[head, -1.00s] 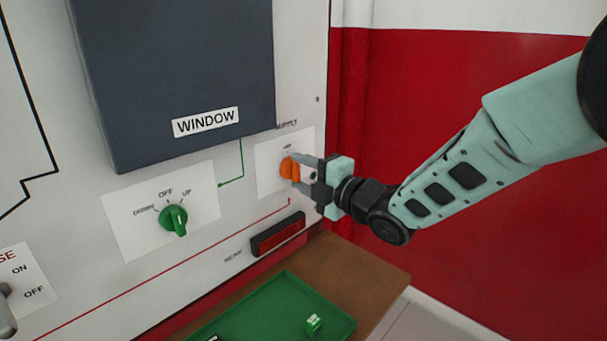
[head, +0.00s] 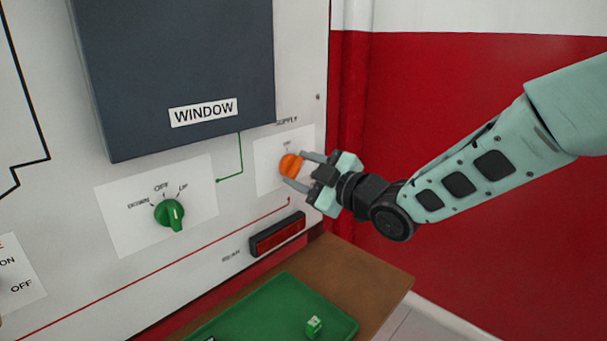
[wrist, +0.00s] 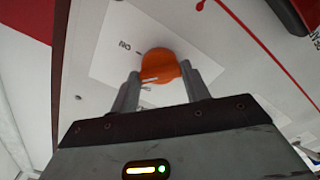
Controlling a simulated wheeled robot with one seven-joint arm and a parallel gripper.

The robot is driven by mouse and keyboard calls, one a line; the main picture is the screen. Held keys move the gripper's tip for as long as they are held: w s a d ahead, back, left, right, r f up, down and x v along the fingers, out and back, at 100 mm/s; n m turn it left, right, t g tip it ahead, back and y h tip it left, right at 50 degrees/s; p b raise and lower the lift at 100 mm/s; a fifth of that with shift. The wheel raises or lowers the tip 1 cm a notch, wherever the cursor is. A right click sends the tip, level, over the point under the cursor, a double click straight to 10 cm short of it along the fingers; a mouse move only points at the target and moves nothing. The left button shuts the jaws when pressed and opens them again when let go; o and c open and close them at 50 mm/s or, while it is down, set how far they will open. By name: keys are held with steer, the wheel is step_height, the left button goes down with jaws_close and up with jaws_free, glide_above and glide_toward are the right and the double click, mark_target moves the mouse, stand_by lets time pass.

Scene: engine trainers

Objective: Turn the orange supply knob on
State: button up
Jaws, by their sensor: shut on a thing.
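The orange supply knob (head: 290,165) sits on a white label plate on the panel, under the word SUPPLY. It also shows in the wrist view (wrist: 160,65), with the word ON printed beside it. My gripper (head: 300,170) reaches it from the right, rolled at an angle. Its two fingers lie on either side of the knob, and it is shut on the knob (wrist: 160,85). The fingers partly cover the plate, and the other markings around the knob are too small to read.
A green window knob (head: 169,214) is to the left, below the dark WINDOW box (head: 175,70). A dark red display (head: 277,234) sits just below the supply plate. A green tray (head: 275,310) with a small green block (head: 314,326) lies on the brown table.

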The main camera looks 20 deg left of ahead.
steer(key=m, duration=0.4)
steer(key=shift+d+f+m, duration=0.1)
steer(key=shift+m, duration=0.2)
steer(key=m, duration=0.4)
steer(key=shift+p, duration=0.4)
steer(key=shift+m, duration=0.3)
steer(key=o, duration=1)
steer(key=v, duration=1.7)
steer(key=shift+s+d+b, duration=0.15)
steer(key=shift+b, duration=0.15)
